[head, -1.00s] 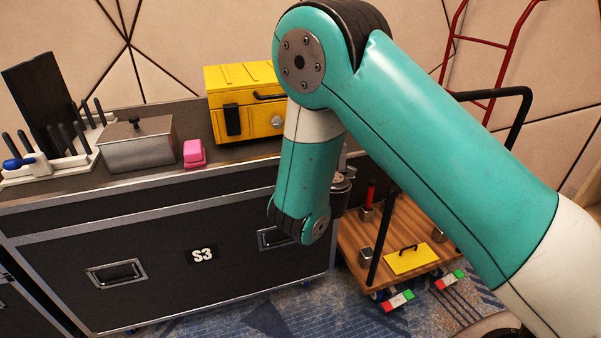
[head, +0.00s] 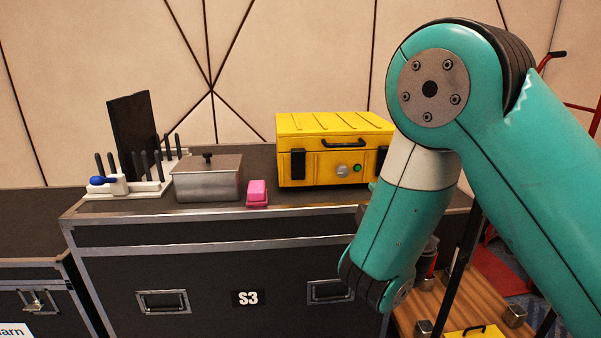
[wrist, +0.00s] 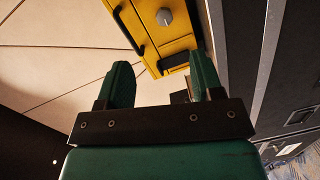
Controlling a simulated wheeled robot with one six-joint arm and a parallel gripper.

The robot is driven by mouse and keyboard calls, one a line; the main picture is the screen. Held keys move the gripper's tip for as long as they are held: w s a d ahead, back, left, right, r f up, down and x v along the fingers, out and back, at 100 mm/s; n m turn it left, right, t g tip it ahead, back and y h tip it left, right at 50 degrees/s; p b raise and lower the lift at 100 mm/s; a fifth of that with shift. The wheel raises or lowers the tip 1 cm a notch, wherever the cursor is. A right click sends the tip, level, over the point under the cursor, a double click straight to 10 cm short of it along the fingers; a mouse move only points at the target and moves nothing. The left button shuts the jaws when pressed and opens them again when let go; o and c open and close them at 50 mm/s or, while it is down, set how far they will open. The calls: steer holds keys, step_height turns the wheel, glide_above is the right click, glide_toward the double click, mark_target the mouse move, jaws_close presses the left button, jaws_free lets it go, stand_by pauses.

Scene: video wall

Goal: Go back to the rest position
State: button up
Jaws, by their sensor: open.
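My gripper (wrist: 160,82) shows in the wrist view with its two green fingers apart and nothing between them. The yellow box (wrist: 165,25) lies beyond the fingertips there, and the gripper looks apart from it. In the head view my teal arm is bent at the right, with its lower link hanging down in front of the black case's right end. The gripper itself is hidden behind the arm in that view.
The black case (head: 215,285) marked S3 carries a yellow box (head: 330,150), a pink block (head: 257,193), a lidded metal pot (head: 207,180) and a white rack (head: 140,187) with several dark handles. A wooden cart (head: 480,290) stands at the lower right, close to my arm.

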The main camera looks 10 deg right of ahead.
steer(key=s+d+f+m+g+h, duration=0.2)
steer(key=s+d+m+g, duration=0.3)
steer(key=s+m+g, duration=0.5)
steer(key=s+a+r+n+g+y, duration=0.1)
steer(key=s+a+r+g+y, duration=0.2)
steer(key=s, duration=0.4)
steer(key=s+a+r+n+g+y, duration=0.1)
steer(key=s+a+g+y, duration=0.1)
steer(key=s+a, duration=0.35)
steer(key=s+a+r+n+g+y, duration=0.1)
steer(key=s+a+r+g+y, duration=0.15)
steer(key=s, duration=0.65)
step_height(320, 180, up, 25)
steer(key=p, duration=2.5)
steer(key=shift+w+r+p, duration=0.2)
steer(key=shift+p, duration=0.2)
